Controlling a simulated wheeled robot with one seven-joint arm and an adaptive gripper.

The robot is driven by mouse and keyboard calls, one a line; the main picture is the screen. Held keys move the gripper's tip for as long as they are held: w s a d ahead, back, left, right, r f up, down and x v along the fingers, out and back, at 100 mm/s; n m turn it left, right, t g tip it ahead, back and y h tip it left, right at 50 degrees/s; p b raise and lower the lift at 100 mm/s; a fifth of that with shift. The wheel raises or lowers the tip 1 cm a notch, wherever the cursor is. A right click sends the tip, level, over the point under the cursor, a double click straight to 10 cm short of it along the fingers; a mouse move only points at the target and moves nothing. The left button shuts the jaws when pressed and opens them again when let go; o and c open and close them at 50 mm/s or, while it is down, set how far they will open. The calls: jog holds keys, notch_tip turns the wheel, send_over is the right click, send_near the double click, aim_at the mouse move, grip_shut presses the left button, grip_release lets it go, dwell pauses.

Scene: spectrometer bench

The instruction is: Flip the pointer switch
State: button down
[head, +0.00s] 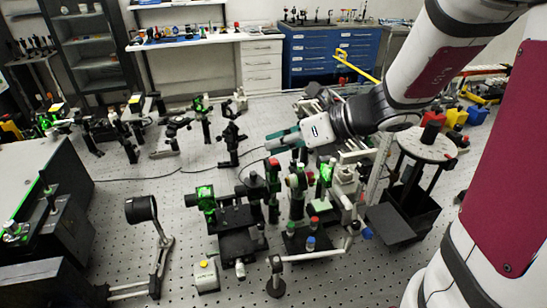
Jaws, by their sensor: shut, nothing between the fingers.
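My gripper (276,144) reaches in from the right, above the middle of the optical bench. Its teal fingers are shut and empty, pointing left. They are close above the crowded optics, and I cannot tell whether they touch anything. I cannot tell for sure which part is the pointer switch. A small pale box (206,276) with a yellowish spot on top stands alone at the front of the bench. Green-lit mounts (206,200) stand below and left of my gripper. Parts behind the gripper and arm are hidden.
The perforated bench (120,215) is crowded with posts and mounts. A round platform (427,144) on posts stands at right, near my arm. Some room is free at middle left, where a thin cable lies.

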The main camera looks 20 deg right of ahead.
jog(key=r+p, duration=0.1)
jog(key=s+r+p, duration=0.1)
jog(key=r, duration=0.1)
jog(key=r+p, duration=0.1)
jog(key=shift+s+a+r, duration=0.1)
jog(key=shift+s+r, duration=0.05)
jog(key=shift+s, duration=0.25)
